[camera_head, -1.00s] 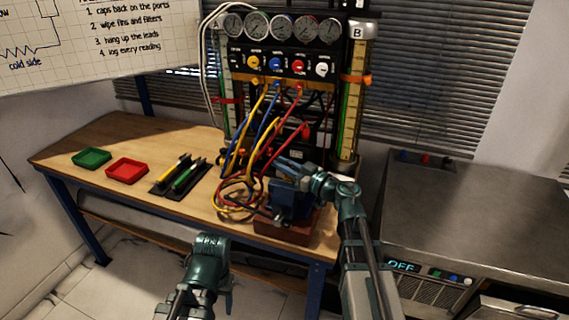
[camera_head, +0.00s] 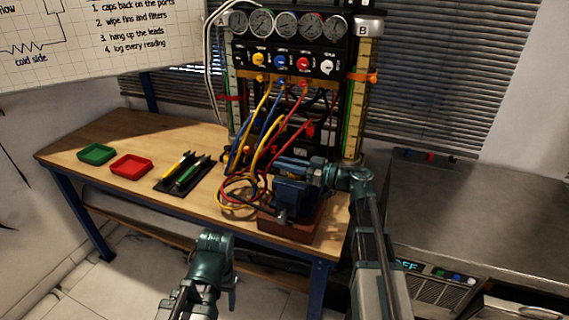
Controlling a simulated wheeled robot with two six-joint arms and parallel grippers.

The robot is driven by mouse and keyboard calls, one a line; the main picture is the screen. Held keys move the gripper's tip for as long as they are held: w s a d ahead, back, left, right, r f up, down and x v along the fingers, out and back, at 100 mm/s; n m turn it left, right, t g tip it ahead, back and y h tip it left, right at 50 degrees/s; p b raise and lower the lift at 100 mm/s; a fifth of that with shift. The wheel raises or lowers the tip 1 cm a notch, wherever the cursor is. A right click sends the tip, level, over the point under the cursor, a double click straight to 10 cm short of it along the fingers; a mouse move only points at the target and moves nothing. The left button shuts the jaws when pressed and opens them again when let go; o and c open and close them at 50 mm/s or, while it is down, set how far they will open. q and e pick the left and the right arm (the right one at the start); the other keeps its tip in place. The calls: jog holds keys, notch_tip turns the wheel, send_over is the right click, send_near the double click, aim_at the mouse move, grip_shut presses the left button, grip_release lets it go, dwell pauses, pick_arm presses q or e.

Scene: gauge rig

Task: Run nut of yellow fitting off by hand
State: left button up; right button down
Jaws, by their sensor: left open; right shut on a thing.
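The yellow fitting (camera_head: 261,79) shows small on the front of the gauge panel, under the yellow knob (camera_head: 258,59), with a yellow hose (camera_head: 261,104) running down from it. Its nut is too small to make out. My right gripper (camera_head: 286,163) reaches in from the right above a blue vise (camera_head: 291,197), in front of the hoses and below the fitting. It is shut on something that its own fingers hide. My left gripper (camera_head: 213,243) is open, low in front of the bench edge, well away from the fitting. Its fingertips are hard to see.
The vise stands on a brown block (camera_head: 289,228) at the bench's front right, with looped hoses beside it. A green tray (camera_head: 97,153), a red tray (camera_head: 132,165) and a dark tool tray (camera_head: 183,173) lie left. A metal cabinet (camera_head: 455,209) stands right.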

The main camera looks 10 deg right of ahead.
jog(key=c, duration=0.8)
grip_release()
jog(key=v, duration=1.3)
jog(key=shift+s+d, duration=0.25)
jog(key=shift+d, duration=0.1)
